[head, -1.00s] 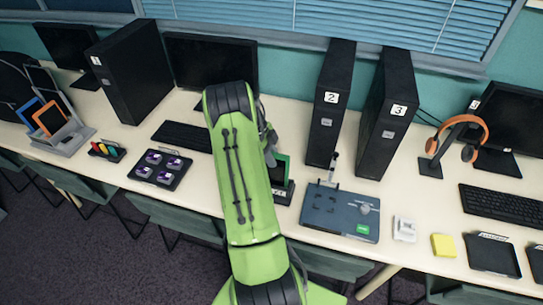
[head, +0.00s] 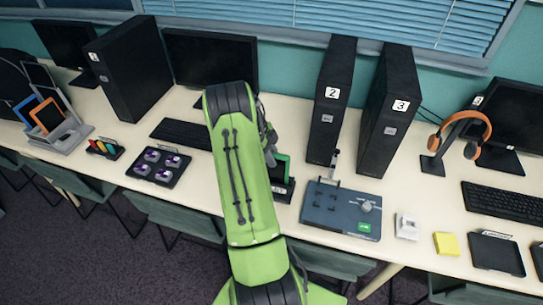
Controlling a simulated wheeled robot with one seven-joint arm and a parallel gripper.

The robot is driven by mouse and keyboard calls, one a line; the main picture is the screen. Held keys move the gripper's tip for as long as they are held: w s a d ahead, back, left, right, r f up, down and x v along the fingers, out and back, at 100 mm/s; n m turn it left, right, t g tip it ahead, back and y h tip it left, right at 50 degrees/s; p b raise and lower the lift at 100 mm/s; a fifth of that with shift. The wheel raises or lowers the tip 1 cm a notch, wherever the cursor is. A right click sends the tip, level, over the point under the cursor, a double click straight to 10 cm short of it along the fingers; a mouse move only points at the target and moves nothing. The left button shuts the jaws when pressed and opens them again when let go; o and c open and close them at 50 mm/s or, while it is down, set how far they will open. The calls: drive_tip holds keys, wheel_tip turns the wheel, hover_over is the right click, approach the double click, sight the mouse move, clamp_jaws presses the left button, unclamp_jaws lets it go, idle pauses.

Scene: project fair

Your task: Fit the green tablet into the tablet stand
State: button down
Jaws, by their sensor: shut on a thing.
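The green tablet (head: 284,167) has a green edge and a dark face. It stands upright at a black dock (head: 281,190) near the middle of the table; I cannot tell whether it is still seated there. My gripper (head: 271,152) is shut on the tablet near its upper left edge. My green arm hides part of the gripper and the tablet's left side. The grey tablet stand (head: 66,140) is at the far left of the table, with a blue tablet (head: 27,109), an orange tablet (head: 47,115) and a dark tablet (head: 40,75) in it.
A tray with purple pieces (head: 158,167), a marker holder (head: 104,148) and a keyboard (head: 182,133) lie between my arm and the stand. A blue-grey device (head: 341,210) is right of the dock. Tall black computer towers (head: 331,100) stand behind.

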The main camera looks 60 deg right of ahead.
drive_tip(key=shift+f, duration=0.1)
drive_tip(key=c, duration=0.8)
unclamp_jaws()
drive_tip(key=shift+c, duration=0.2)
drive_tip(key=shift+r+p, duration=1.85)
drive_tip(key=shift+r, duration=1.7)
